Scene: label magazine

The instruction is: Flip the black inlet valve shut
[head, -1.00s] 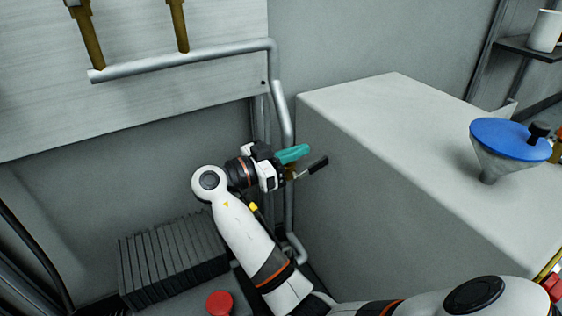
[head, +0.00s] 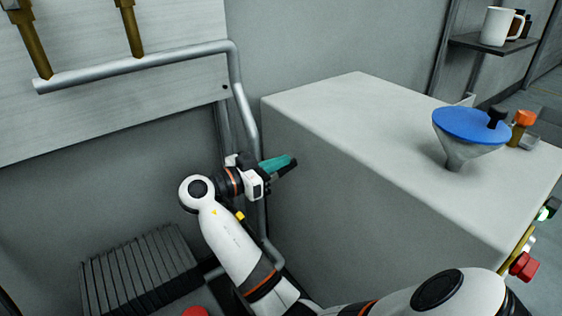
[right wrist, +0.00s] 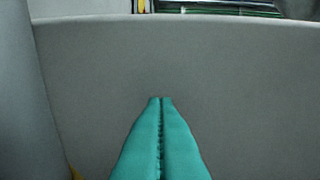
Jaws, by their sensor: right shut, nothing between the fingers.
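The black valve handle (head: 288,166) shows in the head view just past my right gripper's fingertips, by the vertical grey pipe and the side of the big grey box. Its base and the valve body are hidden behind my gripper. My right gripper (head: 277,163) has teal fingers, pressed together and empty. They overlap the handle in the picture; I cannot tell whether they touch it. In the right wrist view the shut teal fingers (right wrist: 161,100) point at a plain grey face, and the handle does not show. My left gripper is not in view.
The grey pipe (head: 247,118) runs down close to the gripper. The grey box (head: 340,100) stands right of it, with a blue-topped funnel (head: 470,126) on top. A ribbed dark block (head: 140,270) lies at lower left. A white mug (head: 497,26) stands on a shelf.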

